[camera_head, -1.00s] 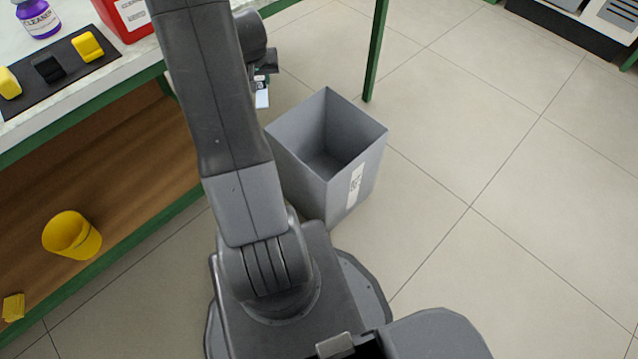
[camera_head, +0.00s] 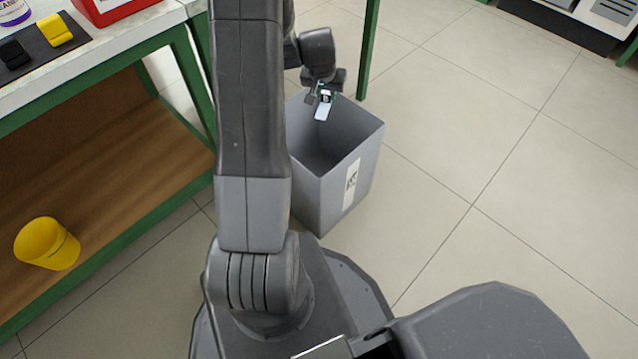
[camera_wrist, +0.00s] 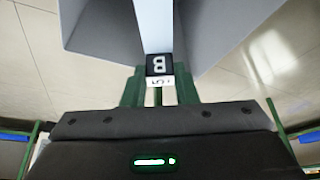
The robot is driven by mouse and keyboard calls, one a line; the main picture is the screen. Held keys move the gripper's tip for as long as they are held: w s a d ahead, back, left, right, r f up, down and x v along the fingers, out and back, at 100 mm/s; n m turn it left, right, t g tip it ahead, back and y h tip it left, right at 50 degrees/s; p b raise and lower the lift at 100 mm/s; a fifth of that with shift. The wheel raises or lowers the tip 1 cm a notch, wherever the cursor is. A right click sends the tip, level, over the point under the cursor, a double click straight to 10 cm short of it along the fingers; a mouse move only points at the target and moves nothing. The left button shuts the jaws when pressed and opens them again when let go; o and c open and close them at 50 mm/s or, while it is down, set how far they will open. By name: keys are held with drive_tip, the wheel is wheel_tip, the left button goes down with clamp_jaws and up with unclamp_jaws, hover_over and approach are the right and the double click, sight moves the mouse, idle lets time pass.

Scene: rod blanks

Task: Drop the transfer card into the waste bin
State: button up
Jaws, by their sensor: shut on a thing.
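The transfer card (camera_head: 323,110) is a small pale card with a dark end, hanging from my gripper (camera_head: 324,94). In the wrist view the card (camera_wrist: 154,28) points away from me, and its dark end bears a white letter B beside a white strip with a digit. My gripper (camera_wrist: 159,88) is shut on that end. The waste bin (camera_head: 325,205) is a grey, open-topped square box with a white label. In the head view the card appears in front of the bin's far inner wall, over the opening. In the wrist view grey bin walls (camera_wrist: 100,32) show on both sides of the card.
A green-framed bench (camera_head: 150,45) with a wooden lower shelf stands at left. It carries a red container (camera_head: 110,8) and a dark mat with yellow and black pieces. A yellow cup (camera_head: 46,243) is on the shelf. Tiled floor (camera_head: 500,200) is clear at right.

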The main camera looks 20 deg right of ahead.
sight(325, 101)
wheel_tip(325, 101, down, 3)
drive_tip(key=shift+f+b, duration=0.2)
drive_tip(key=shift+b, duration=0.7)
drive_tip(key=o, duration=1)
drive_tip(key=shift+r, duration=0.1)
drive_tip(key=p+v, duration=0.4)
drive_tip(key=v, duration=0.9)
drive_tip(key=shift+s+a+r, duration=0.1)
drive_tip(key=shift+s+r, duration=0.1)
drive_tip(key=shift+r, duration=0.1)
drive_tip(key=shift+f, duration=0.1)
